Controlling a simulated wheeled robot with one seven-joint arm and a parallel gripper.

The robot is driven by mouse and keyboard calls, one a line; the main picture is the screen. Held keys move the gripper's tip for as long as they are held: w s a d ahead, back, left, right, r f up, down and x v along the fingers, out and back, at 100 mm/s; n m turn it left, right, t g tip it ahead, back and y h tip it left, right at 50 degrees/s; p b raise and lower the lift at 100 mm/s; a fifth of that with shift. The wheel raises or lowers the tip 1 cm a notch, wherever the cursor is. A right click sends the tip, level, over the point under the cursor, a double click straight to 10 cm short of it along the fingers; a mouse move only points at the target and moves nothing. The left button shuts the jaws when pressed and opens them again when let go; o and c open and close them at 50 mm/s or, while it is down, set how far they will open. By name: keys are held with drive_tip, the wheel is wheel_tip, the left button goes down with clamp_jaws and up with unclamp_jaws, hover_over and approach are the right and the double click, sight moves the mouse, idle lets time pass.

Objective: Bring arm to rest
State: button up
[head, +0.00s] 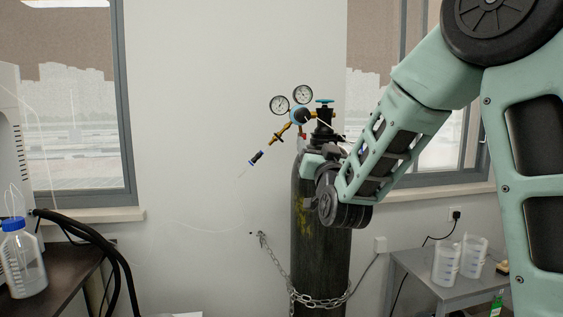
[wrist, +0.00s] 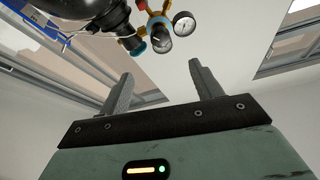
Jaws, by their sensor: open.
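My gripper (wrist: 162,88) shows in the wrist view with its two grey fingers wide apart and nothing between them. In the head view my arm reaches in from the right, and its wrist end is in front of the upper part of a dark gas cylinder (head: 318,262); the gripper's fingers cannot be made out there. The cylinder stands upright and also shows in the wrist view (wrist: 85,10), at the top left. Its regulator has two round gauges (head: 291,101) and a blue-green valve knob (head: 325,101). The regulator appears beyond the fingers in the wrist view (wrist: 160,28).
A chain (head: 318,301) holds the cylinder near the wall. A grey table (head: 420,268) with clear beakers (head: 446,262) stands at the right. A dark bench (head: 60,275) with a blue-capped bottle (head: 22,262) stands at the left. Open space lies left of the cylinder.

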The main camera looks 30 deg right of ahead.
drive_tip(key=s+a+f+n+g+y+p, duration=0.1)
drive_tip(key=s+a+f+n+g+y, duration=0.3)
drive_tip(key=a, duration=0.4)
drive_tip(key=s+a+f+n+g+y, duration=0.1)
drive_tip(key=s+a+f+g+y, duration=0.15)
drive_tip(key=a+f, duration=0.45)
drive_tip(key=s+a+f+n+g+y+p, duration=0.1)
drive_tip(key=s+a+f+n+g+y, duration=0.25)
drive_tip(key=a, duration=0.55)
drive_tip(key=s+f+n+g, duration=0.1)
drive_tip(key=s+f+g, duration=0.1)
drive_tip(key=s, duration=0.6)
drive_tip(key=s+a+f+n+g+h+p, duration=0.1)
drive_tip(key=s+f+n+g, duration=0.1)
drive_tip(key=s+g, duration=0.3)
drive_tip(key=s+f+n+g, duration=0.2)
drive_tip(key=s+f+g, duration=0.1)
drive_tip(key=s, duration=0.8)
drive_tip(key=shift+a+g+h, duration=0.4)
drive_tip(key=shift+g, duration=0.1)
